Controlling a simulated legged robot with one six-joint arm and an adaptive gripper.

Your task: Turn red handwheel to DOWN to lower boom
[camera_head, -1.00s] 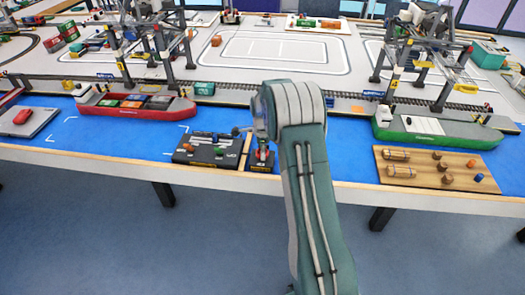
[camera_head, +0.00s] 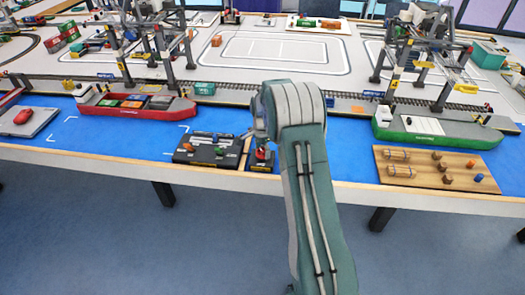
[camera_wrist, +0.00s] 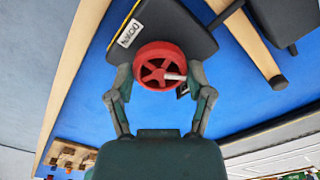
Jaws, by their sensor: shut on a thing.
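The red handwheel (camera_wrist: 147,56) is a spoked wheel on a dark base (camera_wrist: 180,22) in the wrist view. A pale rod or handle (camera_wrist: 174,77) shows at its right side. A white DOWN label (camera_wrist: 129,33) is on the base, beside the wheel at upper left. My gripper (camera_wrist: 160,76) is shut on the handwheel, one finger on each side of it. In the head view the handwheel (camera_head: 263,155) is a small red patch below my wrist, and my arm hides most of the gripper.
A black control panel (camera_head: 208,151) stands just left of the handwheel's base. A wooden board (camera_head: 440,181) with small cylinders lies to the right. A red ship (camera_head: 135,105) and a green ship (camera_head: 435,130) sit on the blue surface, with gantry cranes behind.

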